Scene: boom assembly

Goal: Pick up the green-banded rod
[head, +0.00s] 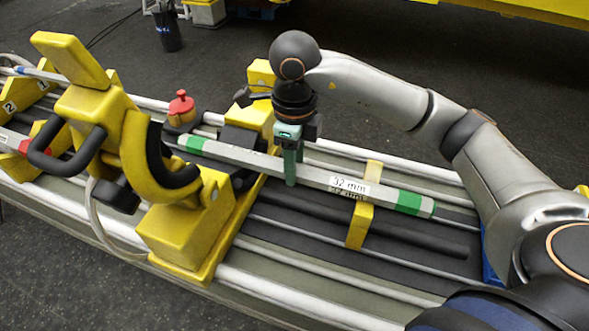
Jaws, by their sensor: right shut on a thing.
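The green-banded rod (318,176) is a long grey hexagonal bar with a green band near each end and a white "32 mm" label. It lies slanted across the rail bed, from the black clamp area at left to beyond the yellow bracket at right. My right gripper (288,168) reaches down from above and is shut on the rod near its middle. Whether the rod is lifted off its supports cannot be told. My left gripper is not in view.
A yellow clamp machine (190,230) with black handles stands left of the rod. A yellow bracket (360,222) stands under the rod's right part. A red knob (181,106) is behind. A dark bar (410,236) lies in front. Another rod with a red band (22,146) is far left.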

